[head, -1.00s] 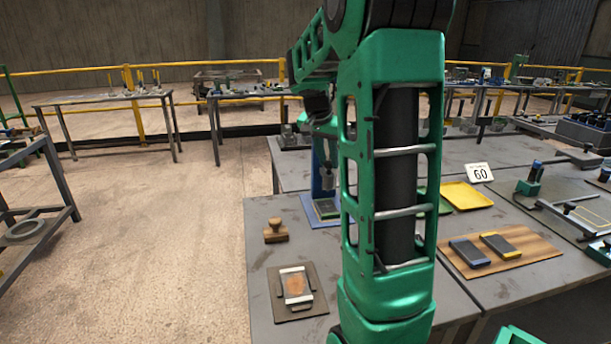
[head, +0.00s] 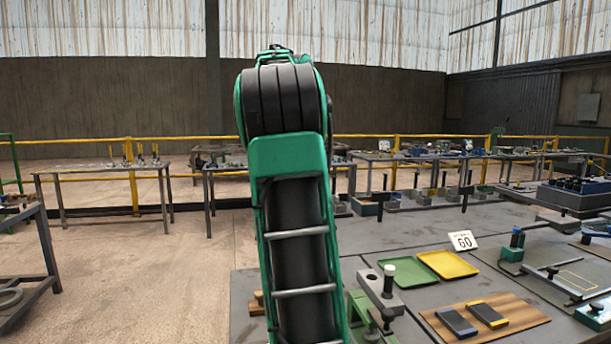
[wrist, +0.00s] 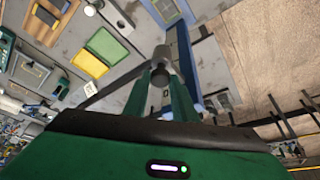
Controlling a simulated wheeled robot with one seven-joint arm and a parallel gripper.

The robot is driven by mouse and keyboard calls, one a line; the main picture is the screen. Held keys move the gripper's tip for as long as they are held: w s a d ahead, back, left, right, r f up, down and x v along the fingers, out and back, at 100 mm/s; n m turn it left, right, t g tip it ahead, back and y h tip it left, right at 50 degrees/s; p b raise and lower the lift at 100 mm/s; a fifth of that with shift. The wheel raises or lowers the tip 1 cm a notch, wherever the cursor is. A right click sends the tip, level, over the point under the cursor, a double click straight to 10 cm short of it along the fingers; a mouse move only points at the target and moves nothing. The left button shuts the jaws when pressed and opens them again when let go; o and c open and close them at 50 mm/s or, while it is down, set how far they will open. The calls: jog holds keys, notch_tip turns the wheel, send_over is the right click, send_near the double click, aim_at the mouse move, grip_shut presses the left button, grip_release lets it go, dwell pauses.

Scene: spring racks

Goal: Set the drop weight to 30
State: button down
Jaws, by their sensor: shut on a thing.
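In the wrist view my gripper (wrist: 160,98) is shut on a short grey cylinder (wrist: 160,60), which looks like the drop weight. A blue upright (wrist: 184,62), apparently the drop rig's column, stands just to the right of the cylinder. I cannot tell whether the cylinder touches it. No scale or height marking is readable. In the head view my own arm hides the gripper, the cylinder and the blue rig. A small white sign (head: 463,241) stands on the bench and seems to read 60 or GO.
A green tray (head: 408,271) and a yellow tray (head: 447,264) lie right of my arm. A grey block with a post (head: 381,290) stands nearer. A wooden board (head: 515,318) holds two dark blocks. The floor on the left is open.

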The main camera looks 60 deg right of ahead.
jog(key=shift+w+r, duration=0.2)
jog(key=shift+r, duration=0.4)
jog(key=c, duration=1.5)
grip_release()
jog(key=shift+w, duration=0.1)
jog(key=shift+s, duration=0.2)
jog(key=v, duration=1)
jog(key=shift+w+a+r, duration=0.1)
jog(key=shift+a+r, duration=0.15)
jog(key=shift+r, duration=0.05)
jog(key=shift+f, duration=0.1)
